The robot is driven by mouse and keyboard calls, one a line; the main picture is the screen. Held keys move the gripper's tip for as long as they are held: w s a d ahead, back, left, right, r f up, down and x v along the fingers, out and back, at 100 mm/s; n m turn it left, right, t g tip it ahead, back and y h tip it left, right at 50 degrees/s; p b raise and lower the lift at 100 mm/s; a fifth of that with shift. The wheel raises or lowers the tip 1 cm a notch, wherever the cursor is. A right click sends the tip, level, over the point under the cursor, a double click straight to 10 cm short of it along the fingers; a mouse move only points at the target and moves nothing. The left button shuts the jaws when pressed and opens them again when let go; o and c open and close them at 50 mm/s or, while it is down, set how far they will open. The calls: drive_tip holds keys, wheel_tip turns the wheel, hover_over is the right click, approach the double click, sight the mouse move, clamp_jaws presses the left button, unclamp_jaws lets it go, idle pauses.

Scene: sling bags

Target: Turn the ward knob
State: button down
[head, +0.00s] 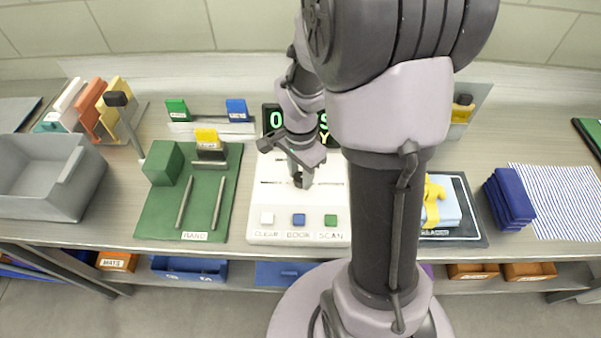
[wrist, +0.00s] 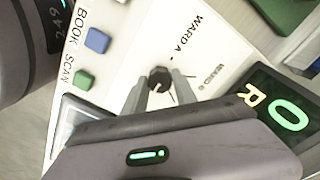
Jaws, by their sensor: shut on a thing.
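The ward knob (wrist: 159,76) is a small dark round knob on a white panel (head: 262,196). Labels reading WARD A and WARD B sit near it in the wrist view. My gripper (wrist: 160,84) is shut on the knob, with one finger on each side. In the head view my gripper (head: 301,181) reaches down to the panel and hides the knob. The panel's front has a white CLEAR button (head: 267,218), a blue BOOK button (head: 299,220) and a green SCAN button (head: 330,220).
A dark display (wrist: 278,108) with lit characters stands behind the panel, partly hidden by my arm. A grey bin (head: 47,177) is far left. Blue folded cloths (head: 509,197) lie right.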

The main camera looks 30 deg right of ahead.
sight(300, 177)
drive_tip(key=shift+n, duration=0.3)
drive_tip(key=n+p, duration=0.1)
drive_tip(key=n, duration=0.4)
drive_tip(key=shift+r+n, duration=0.1)
drive_tip(key=shift+n, duration=0.3)
drive_tip(key=n+p, duration=0.1)
drive_tip(key=n, duration=0.4)
drive_tip(key=shift+p, duration=0.4)
drive_tip(key=shift+n, duration=0.3)
drive_tip(key=c, duration=1)
unclamp_jaws()
wheel_tip(300, 177, up, 17)
drive_tip(key=p, duration=0.6)
drive_tip(key=shift+r, duration=0.15)
